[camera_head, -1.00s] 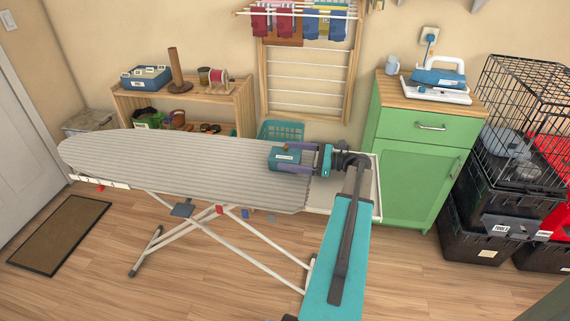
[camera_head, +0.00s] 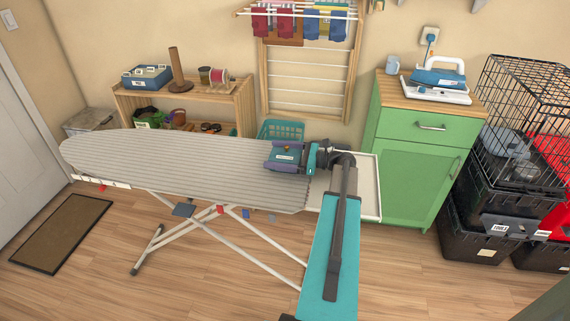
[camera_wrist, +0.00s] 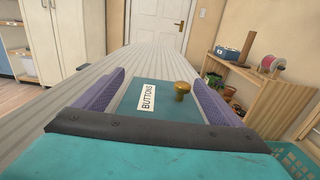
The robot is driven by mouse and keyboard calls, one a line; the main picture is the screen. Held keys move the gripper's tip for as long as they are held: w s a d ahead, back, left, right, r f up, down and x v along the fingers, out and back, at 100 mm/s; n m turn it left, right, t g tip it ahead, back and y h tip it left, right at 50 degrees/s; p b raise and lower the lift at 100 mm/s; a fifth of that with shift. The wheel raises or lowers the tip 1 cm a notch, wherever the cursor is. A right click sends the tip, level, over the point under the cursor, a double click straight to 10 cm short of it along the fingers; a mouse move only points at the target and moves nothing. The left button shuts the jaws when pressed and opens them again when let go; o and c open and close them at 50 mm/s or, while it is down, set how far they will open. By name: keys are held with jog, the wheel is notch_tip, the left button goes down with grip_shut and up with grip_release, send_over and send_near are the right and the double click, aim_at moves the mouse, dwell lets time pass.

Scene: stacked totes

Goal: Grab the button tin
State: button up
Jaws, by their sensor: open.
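The button tin (camera_head: 287,154) is a teal box with a white label and a brass knob on its lid. It sits on the right end of the striped ironing board (camera_head: 160,155). In the wrist view the tin (camera_wrist: 165,105) shows its "BUTTONS" label and knob. My gripper (camera_head: 284,158) is open, with one purple finger along each side of the tin. In the wrist view the fingers of my gripper (camera_wrist: 158,100) flank the tin; whether they touch it I cannot tell. The tin's near lower part is hidden behind my gripper body.
A wooden shelf (camera_head: 240,105) with a blue box (camera_head: 146,78) and spools stands behind the board. A turquoise basket (camera_head: 281,130) is behind the tin. A green cabinet (camera_head: 410,170) stands to the right, near a wire cage (camera_head: 525,120). The board's left part is clear.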

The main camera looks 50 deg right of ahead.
dwell(0.3)
jog(key=c, duration=1.3)
jog(key=shift+r, duration=0.65)
jog(key=c, duration=0.8)
jog(key=shift+o, duration=0.2)
jog(key=shift+r, duration=0.35)
jog(key=shift+s+a+r+b, duration=0.1)
jog(key=shift+s+r+b, duration=0.3)
jog(key=shift+r, duration=0.4)
jog(key=s+a+r+b, duration=0.1)
jog(key=s+a, duration=0.1)
jog(key=s, duration=1.3)
jog(key=shift+a+r+b, duration=0.2)
jog(key=shift+a+b, duration=0.1)
jog(key=shift+a, duration=0.1)
